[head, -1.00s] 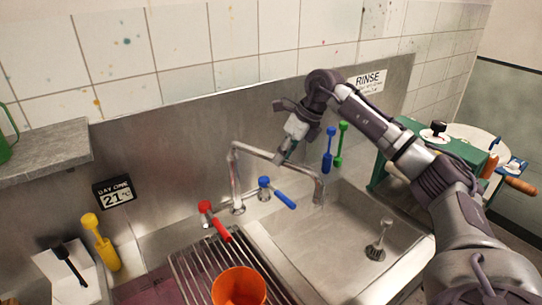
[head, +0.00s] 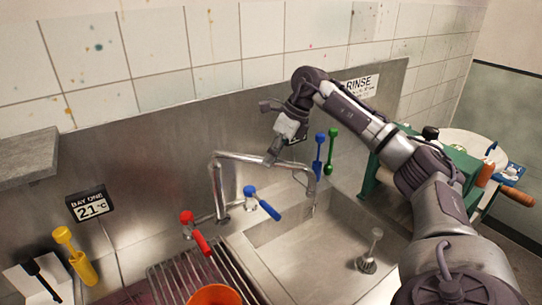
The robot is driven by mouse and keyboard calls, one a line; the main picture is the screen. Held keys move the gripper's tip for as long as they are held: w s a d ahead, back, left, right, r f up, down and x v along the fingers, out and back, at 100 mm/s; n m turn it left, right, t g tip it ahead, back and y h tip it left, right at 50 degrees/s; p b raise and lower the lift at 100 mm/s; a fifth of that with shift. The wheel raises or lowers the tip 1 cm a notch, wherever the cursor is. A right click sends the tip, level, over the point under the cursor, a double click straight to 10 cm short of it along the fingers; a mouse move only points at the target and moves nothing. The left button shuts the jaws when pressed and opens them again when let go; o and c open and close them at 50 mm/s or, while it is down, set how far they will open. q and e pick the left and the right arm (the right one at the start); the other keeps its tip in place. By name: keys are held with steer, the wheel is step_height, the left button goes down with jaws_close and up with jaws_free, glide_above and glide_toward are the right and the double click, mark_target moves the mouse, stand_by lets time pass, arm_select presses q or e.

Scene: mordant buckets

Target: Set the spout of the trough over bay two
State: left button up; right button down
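The trough (head: 262,232) is a steel sink; one basin shows, and I cannot tell how its bays are numbered. Its spout (head: 240,157) is a bent metal pipe rising at the back left, running right and turning down over the basin's back part. Red (head: 200,238) and blue (head: 262,203) lever handles flank the spout's base. My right gripper (head: 271,158) points down at the spout's horizontal pipe, with its fingertips at or very near it. Whether the fingers are closed around the pipe is too small to tell. My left gripper is out of view.
An upright metal piece with a dark base (head: 368,252) stands in the basin. Blue (head: 319,155) and green (head: 331,150) tools are at the back wall. A green-framed machine (head: 455,163) stands at right.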

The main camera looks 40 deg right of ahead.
steer(key=c, duration=1)
jaws_free()
steer(key=shift+r, duration=0.1)
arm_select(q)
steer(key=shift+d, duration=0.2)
arm_select(e)
steer(key=v, duration=1.1)
steer(key=shift+s+d+r, duration=0.15)
steer(key=shift+d+r, duration=0.1)
steer(key=shift+r, duration=0.05)
